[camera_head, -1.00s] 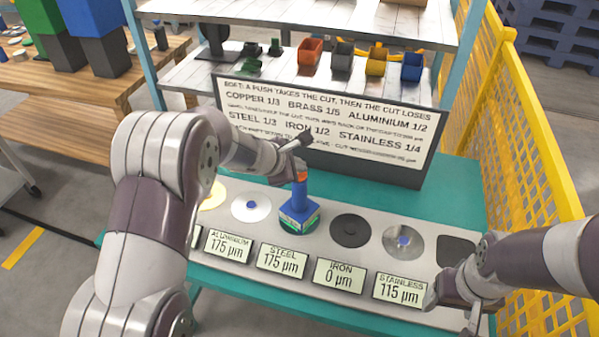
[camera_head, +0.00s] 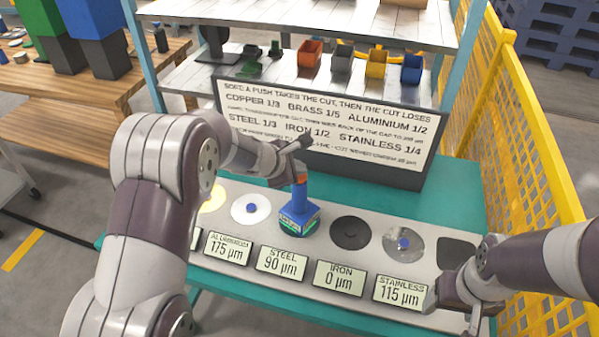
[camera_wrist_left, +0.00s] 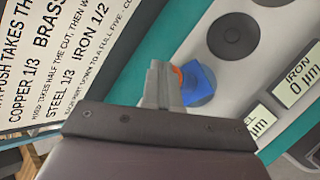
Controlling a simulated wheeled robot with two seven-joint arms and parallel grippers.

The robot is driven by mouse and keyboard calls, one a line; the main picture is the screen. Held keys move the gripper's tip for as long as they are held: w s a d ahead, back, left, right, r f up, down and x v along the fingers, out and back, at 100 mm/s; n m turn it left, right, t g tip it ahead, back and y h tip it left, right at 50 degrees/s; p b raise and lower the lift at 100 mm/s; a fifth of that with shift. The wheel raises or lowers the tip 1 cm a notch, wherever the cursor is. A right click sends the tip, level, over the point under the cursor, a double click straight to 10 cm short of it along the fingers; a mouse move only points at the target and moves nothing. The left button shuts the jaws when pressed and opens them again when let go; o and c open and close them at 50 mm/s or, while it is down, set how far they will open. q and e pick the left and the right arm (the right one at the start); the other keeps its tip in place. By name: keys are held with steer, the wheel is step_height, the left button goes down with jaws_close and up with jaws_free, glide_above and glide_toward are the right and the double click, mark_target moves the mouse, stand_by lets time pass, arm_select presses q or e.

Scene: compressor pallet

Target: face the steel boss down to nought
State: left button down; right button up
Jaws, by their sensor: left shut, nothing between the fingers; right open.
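A blue facing tool (camera_head: 299,209) with an orange top stands upright over the steel boss, hiding most of it. The tool also shows in the left wrist view (camera_wrist_left: 200,84). The steel readout (camera_head: 281,262) says 90 µm. My left gripper (camera_head: 299,166) is shut and empty, its tips at the tool's orange top; I cannot tell whether they touch. Its closed fingers fill the middle of the left wrist view (camera_wrist_left: 158,82). My right gripper (camera_head: 452,306) is open and empty at the bench's front right, beside the stainless readout (camera_head: 401,291).
The aluminium readout (camera_head: 227,247) says 175 µm, iron (camera_head: 339,279) 0 µm, stainless 115 µm. A pale disc (camera_head: 239,216), a dark disc (camera_head: 350,233) and a grey disc (camera_head: 417,247) flank the tool. A sign board (camera_head: 330,125) stands behind. A yellow mesh fence (camera_head: 540,150) bounds the right.

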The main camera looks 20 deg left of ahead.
arm_select(q)
steer(key=shift+r+p, duration=0.45)
steer(key=shift+r, duration=0.35)
step_height(320, 180, up, 5)
steer(key=p, duration=0.4)
steer(key=shift+r, duration=0.1)
stand_by(0.7)
